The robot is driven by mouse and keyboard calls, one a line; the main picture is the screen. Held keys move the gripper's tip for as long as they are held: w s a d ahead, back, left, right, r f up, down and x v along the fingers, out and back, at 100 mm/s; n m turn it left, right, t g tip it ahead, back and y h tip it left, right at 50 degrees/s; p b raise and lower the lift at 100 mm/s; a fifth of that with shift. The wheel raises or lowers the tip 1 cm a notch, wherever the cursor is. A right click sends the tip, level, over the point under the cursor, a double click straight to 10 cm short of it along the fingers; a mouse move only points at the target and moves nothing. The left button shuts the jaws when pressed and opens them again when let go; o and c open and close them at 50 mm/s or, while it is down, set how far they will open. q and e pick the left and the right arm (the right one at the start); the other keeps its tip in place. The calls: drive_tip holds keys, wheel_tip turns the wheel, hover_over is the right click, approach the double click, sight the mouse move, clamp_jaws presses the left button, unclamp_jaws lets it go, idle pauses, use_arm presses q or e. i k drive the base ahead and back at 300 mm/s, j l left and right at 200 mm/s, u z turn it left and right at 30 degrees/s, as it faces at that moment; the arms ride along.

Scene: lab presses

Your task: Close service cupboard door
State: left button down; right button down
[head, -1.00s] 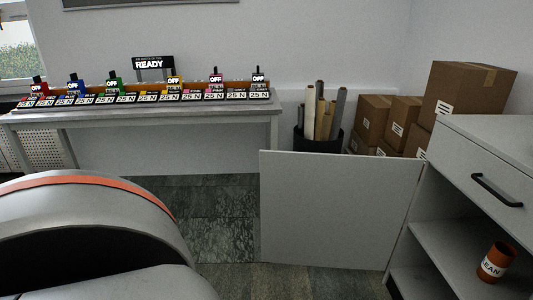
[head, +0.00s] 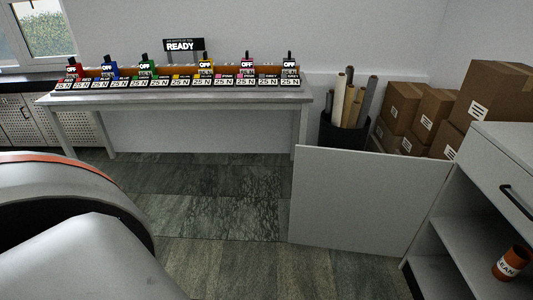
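The service cupboard door (head: 365,203) is a flat light grey panel. It stands wide open, swung out to the left from the cupboard (head: 443,238) at the right edge. The cupboard's open front shows shelves, with a dark-handled drawer (head: 505,185) above. My own white and grey arm link with an orange band fills the lower left. Neither gripper shows, and nothing of mine touches the door.
A grey bench (head: 215,107) along the back wall carries a row of coloured units under a READY sign (head: 181,46). A dark bin of rolled tubes (head: 343,133) and stacked cardboard boxes (head: 420,110) stand behind the door. The floor (head: 225,200) left of the door is clear.

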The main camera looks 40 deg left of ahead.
sight(371, 202)
drive_tip(key=i+j+u, duration=0.7)
drive_tip(key=i, duration=0.2)
